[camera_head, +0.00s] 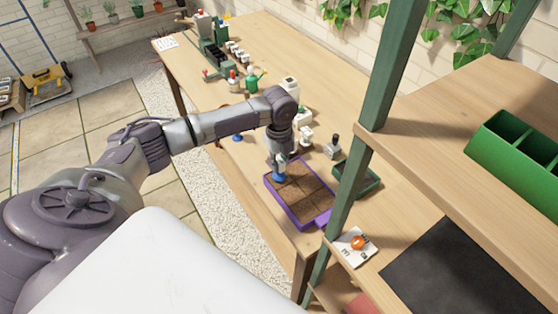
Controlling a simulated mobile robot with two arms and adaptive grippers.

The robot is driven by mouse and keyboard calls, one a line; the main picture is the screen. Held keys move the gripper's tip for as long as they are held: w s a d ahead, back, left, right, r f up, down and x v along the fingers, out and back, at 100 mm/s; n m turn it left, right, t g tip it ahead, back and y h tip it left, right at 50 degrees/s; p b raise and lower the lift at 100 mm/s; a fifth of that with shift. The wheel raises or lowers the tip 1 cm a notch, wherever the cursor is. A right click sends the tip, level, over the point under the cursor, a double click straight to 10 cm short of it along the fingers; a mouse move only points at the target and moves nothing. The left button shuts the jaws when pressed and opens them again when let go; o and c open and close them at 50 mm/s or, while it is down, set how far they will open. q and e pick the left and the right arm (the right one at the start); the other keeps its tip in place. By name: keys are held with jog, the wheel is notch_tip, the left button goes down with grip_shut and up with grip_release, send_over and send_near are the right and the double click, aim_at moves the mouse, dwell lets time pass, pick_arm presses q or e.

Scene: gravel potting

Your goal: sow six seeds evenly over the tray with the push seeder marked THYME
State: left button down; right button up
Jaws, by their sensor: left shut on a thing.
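The tray (295,216) has a purple rim and brown soil in it, and lies near the front edge of the wooden table. My left arm reaches in from the left, and my left gripper (279,168) points down over the tray's far left part. It is shut on a small blue tool, the push seeder (279,178), whose blue end is at or just above the soil. I cannot tell whether it touches. Any THYME marking is too small to read, and no seeds can be made out. My right gripper is not in view.
A dark green tray (371,181) stands right of the purple one, partly behind a green shelf post (372,120). Another small blue item (237,138) lies near the table's left edge. Bottles and a green rack (215,58) stand farther back. A green bin (515,140) is on the right shelf.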

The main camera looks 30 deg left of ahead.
pick_arm(q)
jog(key=shift+f, duration=0.45)
dwell(0.6)
dwell(0.9)
notch_tip(320, 180, up, 3)
jog(key=p, duration=0.4)
jog(key=shift+d, duration=0.1)
